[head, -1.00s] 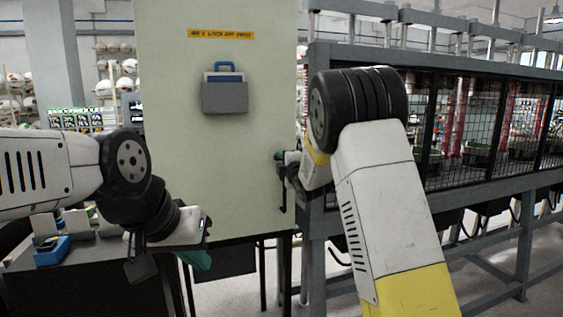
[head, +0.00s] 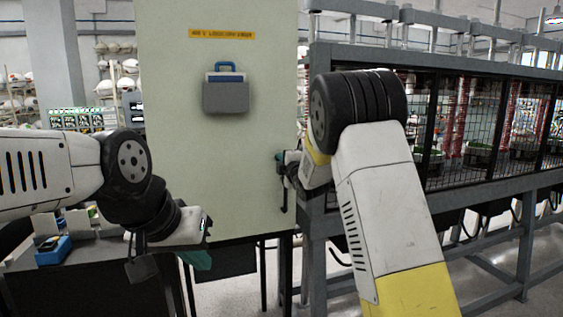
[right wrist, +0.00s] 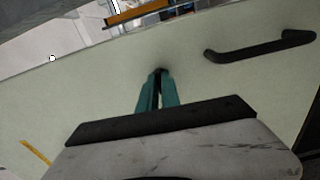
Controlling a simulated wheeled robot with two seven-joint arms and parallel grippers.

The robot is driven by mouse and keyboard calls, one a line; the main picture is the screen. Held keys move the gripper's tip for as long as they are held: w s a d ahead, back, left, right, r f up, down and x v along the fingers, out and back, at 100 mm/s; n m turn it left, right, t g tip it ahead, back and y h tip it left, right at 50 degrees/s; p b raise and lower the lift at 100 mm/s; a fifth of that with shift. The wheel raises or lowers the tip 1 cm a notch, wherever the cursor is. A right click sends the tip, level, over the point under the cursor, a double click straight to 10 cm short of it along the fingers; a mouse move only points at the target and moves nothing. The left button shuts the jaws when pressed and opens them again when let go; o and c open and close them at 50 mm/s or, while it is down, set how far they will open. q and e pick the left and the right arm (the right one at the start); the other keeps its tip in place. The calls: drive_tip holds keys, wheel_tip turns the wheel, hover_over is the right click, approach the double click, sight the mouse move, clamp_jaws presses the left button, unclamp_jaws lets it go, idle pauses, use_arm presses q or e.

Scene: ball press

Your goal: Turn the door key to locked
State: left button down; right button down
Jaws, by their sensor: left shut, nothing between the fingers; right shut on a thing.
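The pale green cabinet door (head: 250,160) stands upright ahead of me. My right gripper (head: 281,158) is at the door's right edge in the head view, beside the black door handle (head: 284,200). In the right wrist view its teal fingers (right wrist: 158,88) are shut at a small dark piece on the door, likely the door key (right wrist: 157,71). The key is mostly hidden by the fingers, so I cannot tell its angle. The handle also shows in the right wrist view (right wrist: 262,48). My left gripper (head: 197,259) is shut and empty, low in front of the door.
A caged machine (head: 460,130) stands to the right. A blue bin (head: 53,251) sits at lower left.

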drive_tip(key=shift+m, duration=8.7)
drive_tip(key=c, duration=1.6)
unclamp_jaws()
drive_tip(key=shift+o, duration=0.2)
